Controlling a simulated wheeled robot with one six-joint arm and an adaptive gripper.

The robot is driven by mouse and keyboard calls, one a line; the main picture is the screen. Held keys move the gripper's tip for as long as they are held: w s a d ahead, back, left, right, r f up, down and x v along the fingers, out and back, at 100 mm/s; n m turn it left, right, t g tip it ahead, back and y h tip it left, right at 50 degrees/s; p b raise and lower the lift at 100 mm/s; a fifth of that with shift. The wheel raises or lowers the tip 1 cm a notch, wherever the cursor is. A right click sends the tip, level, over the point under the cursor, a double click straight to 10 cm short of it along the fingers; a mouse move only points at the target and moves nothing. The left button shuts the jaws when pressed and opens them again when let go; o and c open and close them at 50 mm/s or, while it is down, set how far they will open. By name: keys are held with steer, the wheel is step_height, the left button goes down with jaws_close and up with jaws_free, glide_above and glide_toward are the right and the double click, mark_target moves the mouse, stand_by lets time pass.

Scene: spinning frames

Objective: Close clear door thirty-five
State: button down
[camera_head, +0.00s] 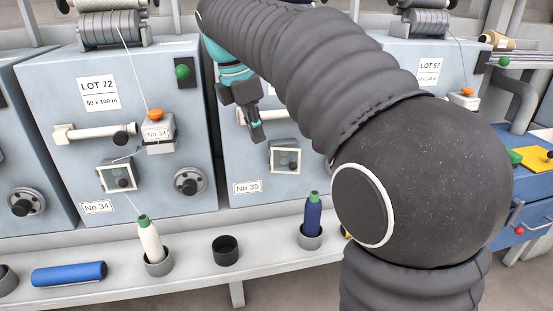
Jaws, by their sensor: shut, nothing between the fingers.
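The No 35 label (247,187) is on the lower front of the grey-blue machine (235,165) in the middle. To the right of the label, a small framed window box (285,157) sits on the same front; I take it to be the clear door, and I cannot tell how far it stands open. My gripper (257,138) is shut and empty, pointing down just to the upper left of that box. It looks apart from the box, though depth is hard to judge. My arm hides much of this machine's upper and right front.
The No 34 machine (100,85) stands to the left with its own framed box (118,175) and a dark knob (188,181). Below, a light shelf (200,268) carries a white bobbin (150,240), a blue bobbin (313,215), an empty dark cup (225,250) and a blue roll (69,274).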

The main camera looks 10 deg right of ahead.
mark_target(285, 164)
steer(key=w+d+f+b, duration=0.2)
steer(key=d+f, duration=0.4)
steer(key=f, duration=0.3)
steer(key=shift+f, duration=0.25)
stand_by(0.3)
